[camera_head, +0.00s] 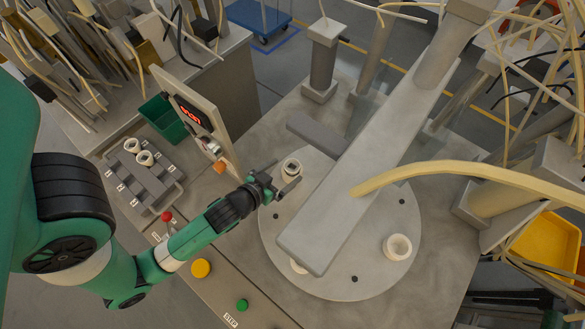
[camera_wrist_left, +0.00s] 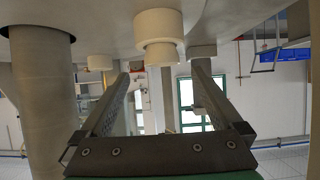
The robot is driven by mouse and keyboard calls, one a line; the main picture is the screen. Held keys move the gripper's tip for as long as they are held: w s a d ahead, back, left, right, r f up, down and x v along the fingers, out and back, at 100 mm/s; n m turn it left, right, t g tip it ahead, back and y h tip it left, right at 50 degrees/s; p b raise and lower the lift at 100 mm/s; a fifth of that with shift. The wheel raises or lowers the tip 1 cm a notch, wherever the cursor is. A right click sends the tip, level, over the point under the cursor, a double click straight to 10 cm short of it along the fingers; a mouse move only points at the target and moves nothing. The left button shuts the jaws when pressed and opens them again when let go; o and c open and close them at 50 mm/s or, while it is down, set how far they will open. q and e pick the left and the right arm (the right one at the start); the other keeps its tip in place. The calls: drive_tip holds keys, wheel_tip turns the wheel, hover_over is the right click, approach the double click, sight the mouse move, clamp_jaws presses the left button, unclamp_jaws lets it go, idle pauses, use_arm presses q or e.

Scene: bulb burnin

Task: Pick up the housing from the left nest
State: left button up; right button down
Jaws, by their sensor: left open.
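In the left wrist view, a pale stepped housing (camera_wrist_left: 159,35) shows ahead of the gap between the two open fingers (camera_wrist_left: 160,95), with nothing gripped. A second housing (camera_head: 397,247) stands at the plate's right, and a third (camera_head: 298,267) is mostly hidden under the grey beam. The right gripper is not in view.
A thick grey beam (camera_head: 345,160) crosses above the plate, close to my left gripper's right. A panel with a red display (camera_head: 190,112) stands behind my arm. Buttons (camera_head: 201,267) sit at front.

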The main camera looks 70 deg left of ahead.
sight(295, 164)
use_arm(q)
drive_tip(key=b+x, duration=0.1)
drive_tip(key=x, duration=0.4)
drive_tip(key=shift+a+f, duration=0.25)
drive_tip(key=shift+f, duration=0.1)
drive_tip(key=shift+c, duration=0.2)
drive_tip(key=c, duration=1.4)
drive_tip(key=shift+r, duration=0.1)
